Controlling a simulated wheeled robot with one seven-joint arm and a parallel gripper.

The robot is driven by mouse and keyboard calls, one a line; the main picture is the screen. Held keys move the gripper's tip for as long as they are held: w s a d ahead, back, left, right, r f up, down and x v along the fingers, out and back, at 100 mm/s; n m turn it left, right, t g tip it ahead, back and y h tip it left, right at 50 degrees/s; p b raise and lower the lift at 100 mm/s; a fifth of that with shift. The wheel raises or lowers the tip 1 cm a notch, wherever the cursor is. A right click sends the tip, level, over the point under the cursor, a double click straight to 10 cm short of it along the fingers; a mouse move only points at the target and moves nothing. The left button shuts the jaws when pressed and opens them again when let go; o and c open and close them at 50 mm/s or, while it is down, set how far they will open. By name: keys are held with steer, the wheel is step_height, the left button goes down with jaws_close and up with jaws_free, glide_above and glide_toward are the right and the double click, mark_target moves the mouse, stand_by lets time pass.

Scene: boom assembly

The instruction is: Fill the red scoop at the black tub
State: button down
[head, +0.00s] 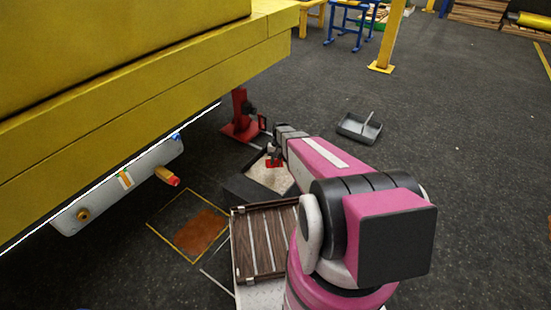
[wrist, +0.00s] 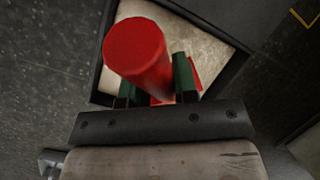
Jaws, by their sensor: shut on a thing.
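The black tub (wrist: 97,84) holds pale, grainy material (wrist: 196,40), and it also shows in the head view beyond my arm. My gripper (wrist: 156,90) is shut on the red scoop (wrist: 137,48). In the wrist view the scoop's round red handle stands between the two green-padded fingers, pointing toward the camera. A bit of red shows below the fingers, over the pale material. In the head view the red scoop (head: 274,163) is small, at the tub's far part. The scoop's bowl is mostly hidden, so I cannot tell whether it holds anything.
A large yellow beam (head: 150,110) overhangs the left side. A red stand (head: 241,118) is just beyond the tub. A grey tray (head: 359,128) sits on open floor to the right.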

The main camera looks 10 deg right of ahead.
step_height(320, 180, down, 14)
steer(key=shift+r, duration=0.15)
stand_by(0.7)
steer(key=shift+w, duration=0.1)
stand_by(0.7)
